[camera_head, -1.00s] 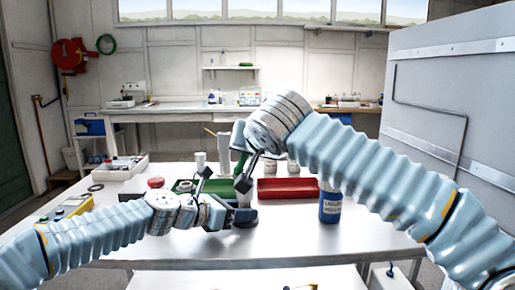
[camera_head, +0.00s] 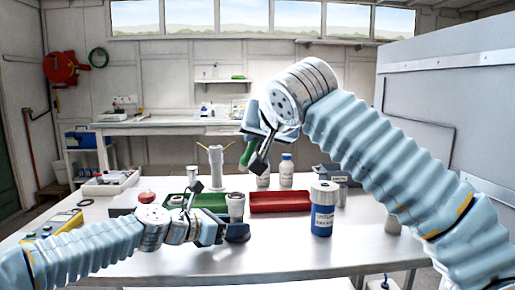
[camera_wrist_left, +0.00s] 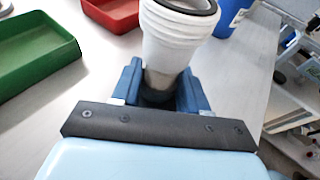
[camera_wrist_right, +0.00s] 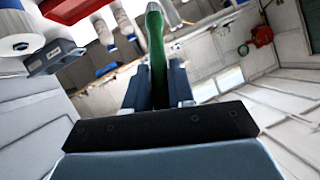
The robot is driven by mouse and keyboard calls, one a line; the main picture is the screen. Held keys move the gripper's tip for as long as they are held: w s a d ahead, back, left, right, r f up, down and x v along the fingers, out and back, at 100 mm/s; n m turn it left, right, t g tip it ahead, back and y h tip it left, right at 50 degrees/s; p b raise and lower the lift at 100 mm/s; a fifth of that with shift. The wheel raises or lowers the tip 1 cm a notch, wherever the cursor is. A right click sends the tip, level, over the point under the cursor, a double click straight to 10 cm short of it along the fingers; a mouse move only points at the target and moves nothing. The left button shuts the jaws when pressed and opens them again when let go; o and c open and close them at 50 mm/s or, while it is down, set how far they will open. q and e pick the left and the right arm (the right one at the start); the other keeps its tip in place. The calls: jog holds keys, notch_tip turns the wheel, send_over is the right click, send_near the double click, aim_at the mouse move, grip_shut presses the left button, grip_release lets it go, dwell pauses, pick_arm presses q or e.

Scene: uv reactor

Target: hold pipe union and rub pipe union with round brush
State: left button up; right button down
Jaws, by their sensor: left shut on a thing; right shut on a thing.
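The pipe union is a white-grey ribbed fitting with a dark rim around its open top (camera_head: 235,206). It stands upright near the table's middle and also fills the top of the left wrist view (camera_wrist_left: 178,35). My left gripper (camera_head: 228,230) is shut on its lower part. The round brush shows as a green handle (camera_head: 248,152) held in my right gripper (camera_head: 256,150), raised above and apart from the union. The handle also shows in the right wrist view (camera_wrist_right: 155,45). I cannot make out the bristles clearly.
A green tray (camera_head: 208,200) lies behind the left gripper, and a red tray (camera_head: 282,201) lies right of the union. A blue-and-white can (camera_head: 322,212) stands to the right. White bottles (camera_head: 287,170) stand behind. The table front is clear.

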jog(key=shift+r, duration=1)
pick_arm(q)
jog(key=o, duration=0.9)
